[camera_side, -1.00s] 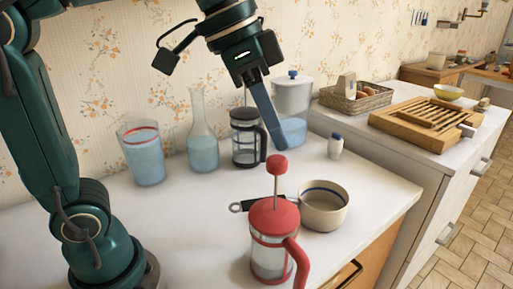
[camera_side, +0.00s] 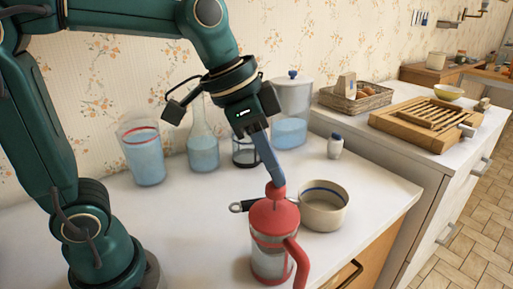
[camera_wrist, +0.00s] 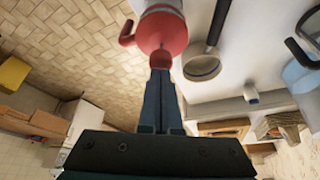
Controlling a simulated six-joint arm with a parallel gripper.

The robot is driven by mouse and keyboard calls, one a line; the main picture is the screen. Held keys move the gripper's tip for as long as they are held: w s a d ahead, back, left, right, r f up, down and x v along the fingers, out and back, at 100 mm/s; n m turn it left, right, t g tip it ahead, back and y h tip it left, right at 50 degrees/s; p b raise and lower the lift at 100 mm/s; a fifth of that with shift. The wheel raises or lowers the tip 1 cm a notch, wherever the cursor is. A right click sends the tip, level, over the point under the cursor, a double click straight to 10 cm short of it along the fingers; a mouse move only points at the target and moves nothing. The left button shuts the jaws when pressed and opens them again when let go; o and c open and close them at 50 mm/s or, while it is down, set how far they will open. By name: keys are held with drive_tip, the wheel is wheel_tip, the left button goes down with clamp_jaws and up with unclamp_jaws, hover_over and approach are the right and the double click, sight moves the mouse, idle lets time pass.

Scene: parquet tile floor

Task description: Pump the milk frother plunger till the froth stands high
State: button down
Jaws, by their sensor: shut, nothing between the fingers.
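The red milk frother (camera_side: 272,235) stands upright on the white counter, with a clear glass body and a red lid and handle. Its red plunger knob (camera_side: 275,191) is low, close above the lid, with only a short bit of rod between. My gripper (camera_side: 277,181) is shut and empty, and its fingertips meet the top of the knob. In the wrist view the frother (camera_wrist: 163,30) is at the top, and my shut fingertips (camera_wrist: 160,60) reach the knob. The milk and froth inside cannot be made out.
A beaker (camera_side: 143,155), flask (camera_side: 203,145), pitcher (camera_side: 292,110) and small bottle (camera_side: 335,146) stand farther back. The counter's front left is clear.

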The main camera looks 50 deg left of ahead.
drive_tip(key=shift+f, duration=0.85)
drive_tip(key=shift+r, duration=3.9)
drive_tip(key=shift+f, duration=0.1)
drive_tip(key=shift+f, duration=3.95)
drive_tip(key=shift+r, duration=4.05)
